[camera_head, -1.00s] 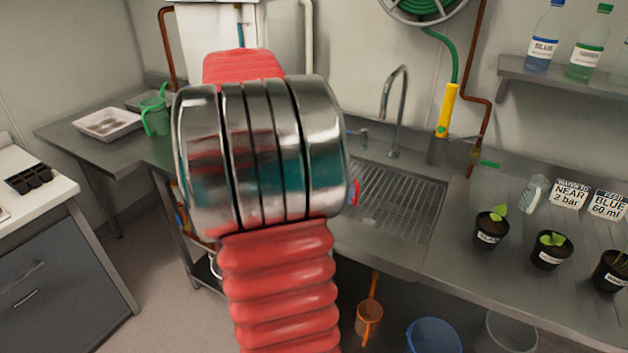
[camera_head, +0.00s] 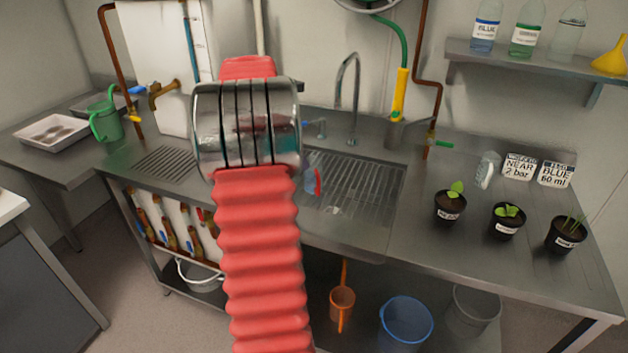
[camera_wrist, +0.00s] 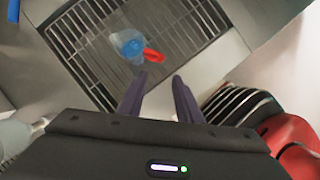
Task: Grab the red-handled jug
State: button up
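The red-handled jug (camera_head: 312,182) stands on the slatted rack of the sink, partly hidden behind my arm in the head view. In the wrist view the jug (camera_wrist: 129,45) is a clear vessel with a blue tint, and its red handle (camera_wrist: 153,55) points to the right. My gripper (camera_wrist: 161,78) is open and empty, with its two dark fingers apart and their tips just short of the handle in the picture. I cannot tell the height of the fingers above the jug. In the head view my arm hides the gripper.
A tall faucet (camera_head: 347,95) rises behind the sink rack (camera_head: 365,185). Potted seedlings (camera_head: 450,206) stand on the counter to the right. A green watering can (camera_head: 105,122) is at the far left. Below are an orange dipper (camera_head: 342,303) and a blue bucket (camera_head: 405,323).

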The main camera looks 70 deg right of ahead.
send_near(315, 180)
jog(key=s+a+f, duration=0.2)
jog(key=a+f, duration=0.1)
jog(key=shift+s+f, duration=0.1)
jog(key=shift+s, duration=0.25)
jog(key=shift+x, duration=2.6)
jog(key=shift+s, duration=0.1)
grip_shut()
